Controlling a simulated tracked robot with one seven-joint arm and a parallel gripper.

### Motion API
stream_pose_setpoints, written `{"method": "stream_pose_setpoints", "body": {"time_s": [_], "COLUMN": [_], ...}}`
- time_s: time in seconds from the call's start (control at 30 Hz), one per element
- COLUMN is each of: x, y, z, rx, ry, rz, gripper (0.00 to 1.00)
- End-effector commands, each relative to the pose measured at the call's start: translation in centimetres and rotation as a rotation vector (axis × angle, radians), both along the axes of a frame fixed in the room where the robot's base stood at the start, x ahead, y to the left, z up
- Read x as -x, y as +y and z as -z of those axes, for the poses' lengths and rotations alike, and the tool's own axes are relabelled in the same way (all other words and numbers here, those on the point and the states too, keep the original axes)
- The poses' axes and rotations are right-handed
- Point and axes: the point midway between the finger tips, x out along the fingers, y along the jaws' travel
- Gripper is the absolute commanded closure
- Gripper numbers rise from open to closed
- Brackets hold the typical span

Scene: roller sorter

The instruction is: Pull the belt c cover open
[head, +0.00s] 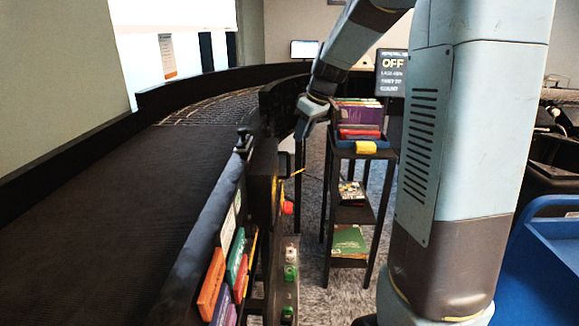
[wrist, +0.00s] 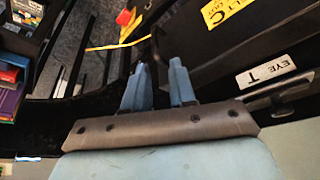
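The belt C cover is a black panel (wrist: 262,45) with a yellow label (wrist: 222,12) reading "LT C" at the upper right of the wrist view. In the head view the dark box (head: 262,185) beside the conveyor is seen nearly edge-on, so the cover's face is hidden. My gripper (wrist: 158,65) has its two blue fingers apart, pointing up the wrist view. A thin dark bar shows between or just beyond the tips; I cannot tell whether they touch it. In the head view my gripper (head: 306,128) is above and right of the box.
A black conveyor (head: 110,210) curves along the left. A shelf cart (head: 350,213) with books stands right of my gripper. A red knob (head: 287,208) and yellow strip (head: 298,171) stick out from the box. A white "EYE T" label (wrist: 265,71) is near the fingers.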

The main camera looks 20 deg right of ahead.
Motion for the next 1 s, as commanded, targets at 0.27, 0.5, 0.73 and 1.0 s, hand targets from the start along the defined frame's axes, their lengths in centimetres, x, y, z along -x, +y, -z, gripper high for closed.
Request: {"method": "stream_pose_setpoints", "body": {"time_s": [0.27,0.5,0.73,1.0], "x": [-1.9,-2.9,-4.1,-5.4], "y": [-0.2,0.5,1.5,2.3], "z": [1.6,4.7,8.5,12.2], "rx": [0.002,0.002,0.001,0.002], "ry": [-0.001,0.002,0.002,0.000], "rz": [-0.034,-0.032,-0.031,-0.031], "gripper": [0.75,0.75,0.75,0.75]}}
